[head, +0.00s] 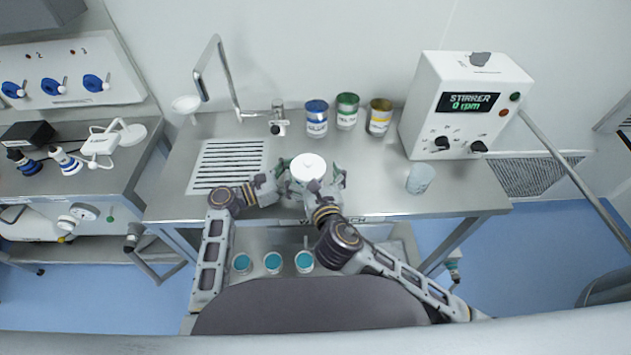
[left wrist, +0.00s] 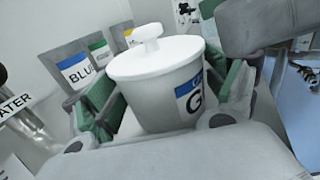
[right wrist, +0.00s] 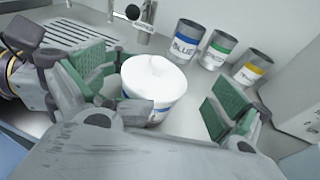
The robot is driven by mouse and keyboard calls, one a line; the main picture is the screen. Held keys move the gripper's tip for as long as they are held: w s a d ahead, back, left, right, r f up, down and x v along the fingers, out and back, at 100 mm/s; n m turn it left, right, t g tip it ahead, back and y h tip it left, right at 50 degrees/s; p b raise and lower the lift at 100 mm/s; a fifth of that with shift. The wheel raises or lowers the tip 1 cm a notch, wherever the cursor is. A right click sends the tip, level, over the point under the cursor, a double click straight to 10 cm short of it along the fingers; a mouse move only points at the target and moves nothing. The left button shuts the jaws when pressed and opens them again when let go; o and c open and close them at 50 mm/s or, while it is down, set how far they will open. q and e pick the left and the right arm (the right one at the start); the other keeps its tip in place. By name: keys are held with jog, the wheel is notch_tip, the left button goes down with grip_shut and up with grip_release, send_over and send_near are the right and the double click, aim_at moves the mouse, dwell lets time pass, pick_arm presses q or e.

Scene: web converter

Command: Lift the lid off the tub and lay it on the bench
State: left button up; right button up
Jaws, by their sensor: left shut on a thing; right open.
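The tub (left wrist: 165,100) is white with a blue-and-white label and stands upright on the bench (head: 380,195) near its front edge. Its white lid (head: 308,165) with a raised knob sits on top of it; the lid (left wrist: 155,58) also shows in the left wrist view. My left gripper (head: 283,187) is shut on the tub body, its green pads on either side below the lid. My right gripper (right wrist: 150,95) is open, with its green pads apart on either side of the tub and lid, and not touching the lid as far as I can see.
Blue (head: 316,118), green (head: 347,111) and yellow (head: 379,117) labelled cans stand at the back. A stirrer box (head: 463,105) and a pale cup (head: 419,178) are at the right. A drain grille (head: 228,165) and tap are at the left. Bench between tub and cup is clear.

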aim_at(308, 160)
jog(key=shift+x, duration=3.05)
jog(key=shift+c, duration=0.3)
jog(key=c, duration=0.8)
jog(key=shift+c, duration=0.2)
jog(key=shift+r, duration=0.2)
pick_arm(q)
jog(key=shift+f, duration=0.15)
pick_arm(e)
jog(key=shift+a+r, duration=0.1)
jog(key=shift+r, duration=0.65)
grip_shut()
jog(key=shift+r, duration=0.1)
